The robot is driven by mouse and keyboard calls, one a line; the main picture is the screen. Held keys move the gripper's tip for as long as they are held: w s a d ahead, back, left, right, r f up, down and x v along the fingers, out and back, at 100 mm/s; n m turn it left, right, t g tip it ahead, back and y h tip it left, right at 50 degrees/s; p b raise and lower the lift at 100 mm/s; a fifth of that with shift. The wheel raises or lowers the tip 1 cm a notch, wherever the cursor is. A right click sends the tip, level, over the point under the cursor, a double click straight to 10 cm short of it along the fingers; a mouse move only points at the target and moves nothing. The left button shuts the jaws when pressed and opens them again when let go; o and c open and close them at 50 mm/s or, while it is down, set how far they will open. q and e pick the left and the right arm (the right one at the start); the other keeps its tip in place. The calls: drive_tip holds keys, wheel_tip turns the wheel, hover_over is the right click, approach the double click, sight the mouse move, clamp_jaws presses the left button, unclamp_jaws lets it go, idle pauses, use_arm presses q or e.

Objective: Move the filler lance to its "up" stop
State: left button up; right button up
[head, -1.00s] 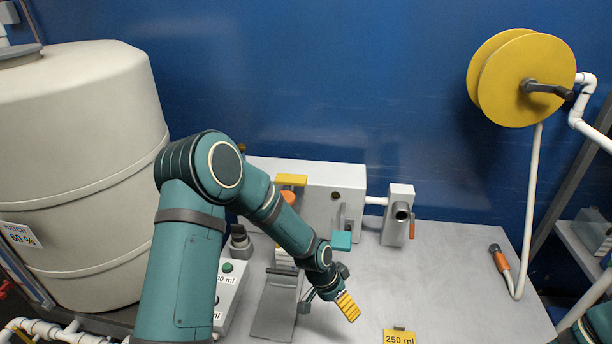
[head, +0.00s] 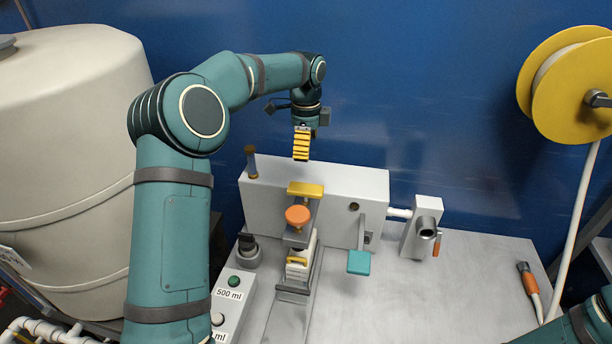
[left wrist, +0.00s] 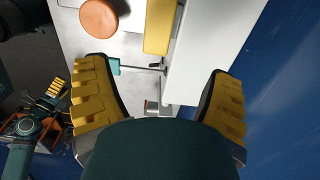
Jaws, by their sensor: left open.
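The filler is a white housing (head: 335,200) with a yellow bar (head: 305,189) at its front and an orange round knob (head: 297,215) just below. I take the yellow bar as the filler lance's handle, but no label shows this. My left gripper (head: 301,157) points down just above and behind the yellow bar, open and empty. In the left wrist view, the yellow bar (left wrist: 160,25) and orange knob (left wrist: 98,18) lie beyond the spread fingers (left wrist: 158,105), apart from them. My right gripper (left wrist: 42,106) seems to show small at that view's left edge; its jaws are unclear.
A teal paddle (head: 358,262) hangs right of the yellow bar. A button box (head: 232,300) marked 500 ml stands at front left. A large tank (head: 70,150) fills the left. A spout block (head: 422,228) and yellow reel (head: 570,85) are at right.

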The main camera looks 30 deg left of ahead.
sight(306, 188)
use_arm(q)
wheel_tip(306, 188, down, 14)
drive_tip(key=shift+s+r+b, duration=0.15)
drive_tip(key=shift+b, duration=0.35)
drive_tip(key=shift+c, duration=0.3)
